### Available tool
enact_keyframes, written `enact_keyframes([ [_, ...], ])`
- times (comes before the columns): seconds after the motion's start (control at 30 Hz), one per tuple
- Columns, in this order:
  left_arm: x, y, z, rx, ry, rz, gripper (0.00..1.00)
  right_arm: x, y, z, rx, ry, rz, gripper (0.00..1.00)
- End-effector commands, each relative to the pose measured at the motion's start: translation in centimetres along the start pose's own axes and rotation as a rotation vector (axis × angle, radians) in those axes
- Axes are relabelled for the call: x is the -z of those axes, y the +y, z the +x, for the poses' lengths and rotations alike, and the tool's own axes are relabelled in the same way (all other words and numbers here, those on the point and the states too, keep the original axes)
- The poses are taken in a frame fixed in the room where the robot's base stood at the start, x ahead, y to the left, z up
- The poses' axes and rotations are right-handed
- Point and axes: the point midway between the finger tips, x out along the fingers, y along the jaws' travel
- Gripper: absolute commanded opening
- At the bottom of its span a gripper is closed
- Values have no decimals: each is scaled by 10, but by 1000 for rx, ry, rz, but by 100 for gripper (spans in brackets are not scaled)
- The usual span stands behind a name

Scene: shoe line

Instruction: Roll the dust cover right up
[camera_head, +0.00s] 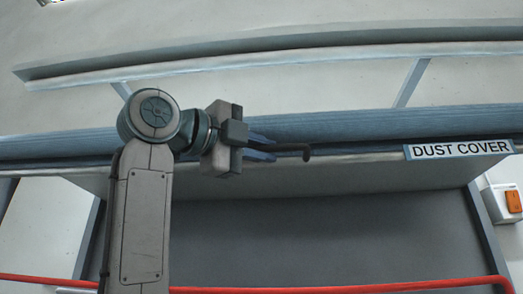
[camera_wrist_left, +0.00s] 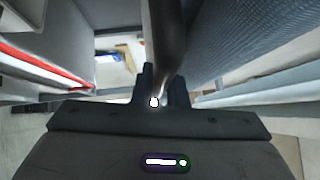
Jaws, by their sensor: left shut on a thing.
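The dust cover (camera_head: 350,126) is a blue-grey ribbed roll lying across the width of the frame, above a dark grey opening. It also shows in the wrist view (camera_wrist_left: 245,45), at the upper right. A plate reading DUST COVER (camera_head: 458,150) sits along its lower edge at the right. My left gripper (camera_head: 275,150) is at the roll's lower edge, left of the plate. It is shut on a dark bar-like handle (camera_head: 304,151), whose end hooks down beyond the fingers. In the wrist view the dark handle (camera_wrist_left: 167,40) runs up from between the fingers (camera_wrist_left: 160,88). My right gripper is out of view.
A red rail (camera_head: 340,288) crosses the bottom of the head view. A white box with an orange switch (camera_head: 513,201) is at the right edge. A pale ledge (camera_head: 280,54) runs above the roll. The dark opening (camera_head: 330,240) below looks clear.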

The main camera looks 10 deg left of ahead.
Motion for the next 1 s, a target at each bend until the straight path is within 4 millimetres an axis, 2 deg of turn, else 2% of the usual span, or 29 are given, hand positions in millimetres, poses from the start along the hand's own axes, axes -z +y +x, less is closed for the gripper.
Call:
enact_keyframes([
  [0.03,-1,-8,-2,17,-7,4,0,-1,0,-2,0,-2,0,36],
  [0.07,-1,-8,-2,17,-7,4,14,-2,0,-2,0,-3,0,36],
  [0.17,-1,-8,-2,17,-7,4,34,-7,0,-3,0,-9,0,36],
  [0.37,-1,-7,-2,17,-6,3,34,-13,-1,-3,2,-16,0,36],
  [0.73,0,-3,-2,16,-6,3,34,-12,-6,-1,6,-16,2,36],
  [0.87,2,13,-4,14,-5,2,34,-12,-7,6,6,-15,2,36],
  [1.0,6,40,-6,11,-3,2,34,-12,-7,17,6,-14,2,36],
])
